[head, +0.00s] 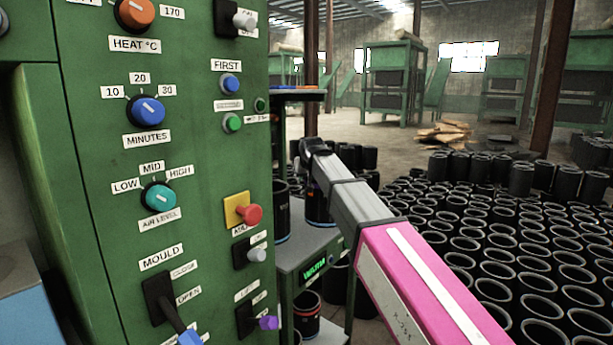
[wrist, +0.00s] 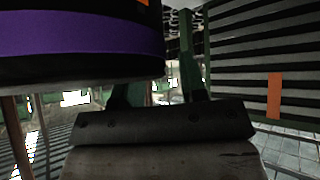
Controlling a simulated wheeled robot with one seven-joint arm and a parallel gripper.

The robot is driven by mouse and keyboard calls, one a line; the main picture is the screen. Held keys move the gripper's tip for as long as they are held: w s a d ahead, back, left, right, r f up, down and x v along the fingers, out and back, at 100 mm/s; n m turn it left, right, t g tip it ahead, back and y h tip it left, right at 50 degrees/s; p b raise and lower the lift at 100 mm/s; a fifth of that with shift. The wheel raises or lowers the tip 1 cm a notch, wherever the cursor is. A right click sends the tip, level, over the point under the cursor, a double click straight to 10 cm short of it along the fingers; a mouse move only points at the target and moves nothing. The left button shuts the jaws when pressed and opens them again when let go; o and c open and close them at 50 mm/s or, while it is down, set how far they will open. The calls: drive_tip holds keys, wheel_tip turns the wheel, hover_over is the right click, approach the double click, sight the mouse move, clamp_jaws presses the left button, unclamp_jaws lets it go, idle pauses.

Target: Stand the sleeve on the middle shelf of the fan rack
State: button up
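My gripper (head: 308,150) is a dark shape at the end of the grey arm in the head view, at the edge of the green panel. Its fingers are too small there to read. In the wrist view a wide dark round body with a purple band (wrist: 85,38) fills the upper left, close to the camera; it looks like a sleeve. Whether the fingers hold it I cannot tell. In the head view a black sleeve with a blue lower band (head: 319,207) stands on a grey stand (head: 300,248) below my gripper. A slatted dark panel (wrist: 250,55) with an orange strip, possibly the rack, shows at right.
A green control panel (head: 190,60) with knobs and switches fills the left and hides part of the stand. Another black sleeve (head: 307,312) with a red band sits on the stand's lower level. Many black sleeves (head: 490,230) cover the floor at right.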

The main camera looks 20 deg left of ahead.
drive_tip(key=v, duration=1.2)
drive_tip(key=shift+r, duration=0.15)
drive_tip(key=shift+d, duration=0.1)
